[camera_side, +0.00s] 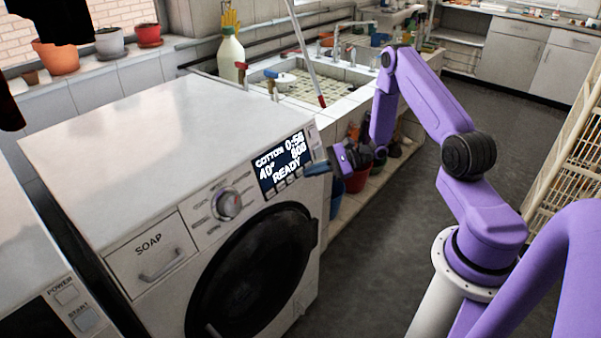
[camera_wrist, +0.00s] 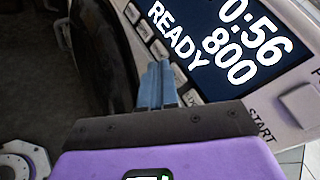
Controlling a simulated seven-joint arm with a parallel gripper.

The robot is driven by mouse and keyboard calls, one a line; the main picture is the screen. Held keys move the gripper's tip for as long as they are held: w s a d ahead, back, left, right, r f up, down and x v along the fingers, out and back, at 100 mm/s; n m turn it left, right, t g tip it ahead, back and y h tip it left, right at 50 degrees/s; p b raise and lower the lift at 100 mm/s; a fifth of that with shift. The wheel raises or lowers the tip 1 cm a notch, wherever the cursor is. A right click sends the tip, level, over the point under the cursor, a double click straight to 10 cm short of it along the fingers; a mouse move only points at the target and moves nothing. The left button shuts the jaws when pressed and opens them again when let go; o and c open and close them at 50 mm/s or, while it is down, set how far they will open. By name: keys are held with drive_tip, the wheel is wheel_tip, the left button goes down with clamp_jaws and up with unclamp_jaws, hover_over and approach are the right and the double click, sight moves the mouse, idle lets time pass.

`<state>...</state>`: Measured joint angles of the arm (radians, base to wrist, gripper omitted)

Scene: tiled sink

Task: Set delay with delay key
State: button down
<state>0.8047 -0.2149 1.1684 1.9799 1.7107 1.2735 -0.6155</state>
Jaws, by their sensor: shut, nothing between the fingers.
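The washing machine display (camera_side: 281,163) reads COTTON, 0:56, 40°, 800 and READY. It also shows in the wrist view (camera_wrist: 222,38). A row of small grey keys (camera_wrist: 145,31) runs along the display's lower edge. Their labels are too small or hidden to read, so I cannot tell which is the delay key. My gripper (camera_side: 311,169) is shut and empty, at the display's lower right. In the wrist view its blue fingertips (camera_wrist: 158,68) overlap the key row and hide part of it. I cannot tell whether they touch a key.
The round dial (camera_side: 228,204) is left of the display, with the SOAP drawer (camera_side: 158,253) farther left. The dark door (camera_side: 252,268) is below. A START label (camera_wrist: 262,132) is near the panel's right end. The sink (camera_side: 310,85) stands behind; the floor at right is open.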

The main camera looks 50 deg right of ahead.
drive_tip(key=shift+w+f, duration=0.1)
drive_tip(key=shift+w, duration=0.25)
drive_tip(key=shift+w+f, duration=0.15)
drive_tip(key=shift+w, duration=0.2)
idle(0.7)
drive_tip(key=shift+s, duration=0.15)
drive_tip(key=shift+s+r, duration=0.25)
drive_tip(key=shift+s, duration=0.4)
drive_tip(key=shift+s+r, duration=0.25)
drive_tip(key=shift+s, duration=0.55)
drive_tip(key=shift+s+r, duration=0.3)
drive_tip(key=shift+s, duration=0.45)
drive_tip(key=shift+s+r, duration=0.25)
drive_tip(key=shift+s, duration=0.55)
